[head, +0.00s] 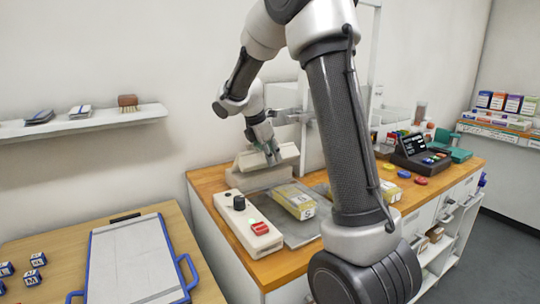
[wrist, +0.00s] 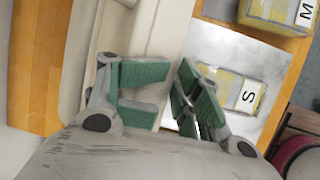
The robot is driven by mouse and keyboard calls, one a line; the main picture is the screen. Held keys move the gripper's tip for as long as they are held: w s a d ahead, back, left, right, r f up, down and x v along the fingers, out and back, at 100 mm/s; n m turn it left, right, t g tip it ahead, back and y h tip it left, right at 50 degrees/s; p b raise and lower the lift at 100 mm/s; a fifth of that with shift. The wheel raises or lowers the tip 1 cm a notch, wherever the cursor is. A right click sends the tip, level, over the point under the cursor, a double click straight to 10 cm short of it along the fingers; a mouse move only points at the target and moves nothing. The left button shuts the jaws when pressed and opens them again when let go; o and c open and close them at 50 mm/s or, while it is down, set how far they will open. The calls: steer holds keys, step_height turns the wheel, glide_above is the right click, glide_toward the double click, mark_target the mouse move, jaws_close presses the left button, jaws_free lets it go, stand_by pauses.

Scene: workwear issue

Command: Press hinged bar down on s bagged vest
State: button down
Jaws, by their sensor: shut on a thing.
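The cream hinged bar (head: 288,152) is raised and tilted above its base (head: 258,181) at the back of the workbench. It also shows in the wrist view (wrist: 160,35). My gripper (head: 272,155) is at the bar's front edge, its green-padded fingers (wrist: 170,95) shut on it. The fingers hide part of the bar. The s bagged vest (head: 295,201), yellow in clear wrap with an S label, lies on the grey metal plate (head: 302,237) in front of the bar. It is apart from my gripper and shows right of the fingers in the wrist view (wrist: 238,90).
A control box (head: 249,225) with a black knob and red button stands left of the vest. A yellow bag labelled M (wrist: 280,12) lies farther right. A blue-framed board (head: 135,260) lies on the left table. My arm hides part of the bench.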

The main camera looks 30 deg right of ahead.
steer(key=shift+w+f, duration=0.1)
steer(key=shift+f, duration=0.05)
steer(key=c, duration=1.5)
jaws_free()
steer(key=shift+o, duration=0.2)
steer(key=shift+w+a+r, duration=0.45)
steer(key=shift+w+r, duration=0.2)
steer(key=shift+r, duration=0.1)
steer(key=shift+w+a+r, duration=0.4)
steer(key=shift+w+r, duration=0.3)
steer(key=shift+w+a+r, duration=0.45)
steer(key=shift+w+r, duration=0.2)
steer(key=shift+r, duration=0.1)
steer(key=shift+o, duration=0.4)
steer(key=shift+w+a+r, duration=0.3)
steer(key=shift+w+r, duration=0.15)
steer(key=shift+r, duration=0.15)
steer(key=shift+w+a+r, duration=0.25)
steer(key=shift+w+r, duration=0.2)
steer(key=shift+r, duration=0.15)
steer(key=shift+c, duration=0.4)
steer(key=shift+f, duration=0.1)
steer(key=v, duration=1.2)
